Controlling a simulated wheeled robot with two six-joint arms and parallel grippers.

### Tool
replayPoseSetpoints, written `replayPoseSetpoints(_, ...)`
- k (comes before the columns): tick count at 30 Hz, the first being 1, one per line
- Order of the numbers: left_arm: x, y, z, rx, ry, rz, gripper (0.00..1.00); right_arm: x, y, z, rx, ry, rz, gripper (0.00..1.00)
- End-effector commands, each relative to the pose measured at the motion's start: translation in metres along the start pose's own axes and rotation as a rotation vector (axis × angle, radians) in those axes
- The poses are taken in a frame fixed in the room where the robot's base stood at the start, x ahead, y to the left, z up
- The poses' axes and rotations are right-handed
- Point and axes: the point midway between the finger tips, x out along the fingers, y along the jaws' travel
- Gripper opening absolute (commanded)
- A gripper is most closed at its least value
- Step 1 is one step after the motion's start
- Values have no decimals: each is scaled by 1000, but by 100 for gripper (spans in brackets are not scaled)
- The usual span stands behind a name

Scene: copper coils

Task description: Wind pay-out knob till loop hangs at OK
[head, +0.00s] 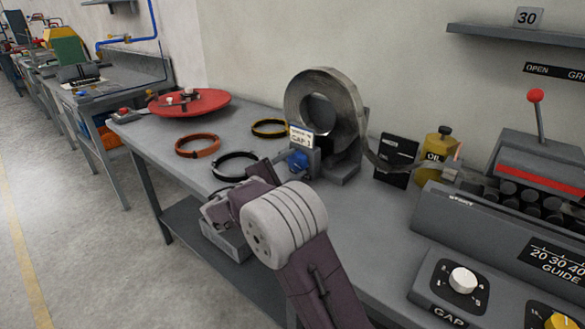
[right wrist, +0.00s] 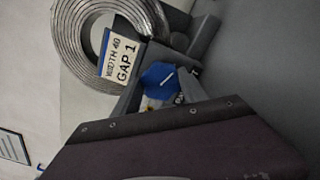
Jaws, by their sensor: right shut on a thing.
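The blue pay-out knob (head: 298,161) sits on the front of the coil stand, below a white card reading GAP 1 (head: 301,137). It also shows in the right wrist view (right wrist: 158,75). My right gripper (head: 284,167) is shut on the knob; its fingertips are mostly hidden by my own wrist. The grey metal coil (head: 321,100) stands upright on the stand. From it a strip loop (head: 378,163) sags in front of a black marked board (head: 397,160) towards the machine at right. The board's OK mark is too small to read. My left gripper is not in view.
An orange ring (head: 197,146), a black ring (head: 235,166) and a yellow ring (head: 269,128) lie on the bench left of the stand. A red turntable (head: 190,103) is behind them. A yellow oil can (head: 436,158) and the guide machine (head: 500,225) stand at right.

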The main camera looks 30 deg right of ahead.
Motion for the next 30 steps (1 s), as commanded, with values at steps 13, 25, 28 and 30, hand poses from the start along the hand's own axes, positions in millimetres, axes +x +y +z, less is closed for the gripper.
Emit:
replayPoseSetpoints(13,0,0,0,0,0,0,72,0,-1,-1,-2,2,-2,72)
replayPoseSetpoints(25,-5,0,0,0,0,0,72,-19,2,0,-3,4,2,72)
replayPoseSetpoints(28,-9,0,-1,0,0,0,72,-43,2,0,-3,5,2,72)
replayPoseSetpoints(30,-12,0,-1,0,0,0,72,-59,2,0,-3,6,2,72)
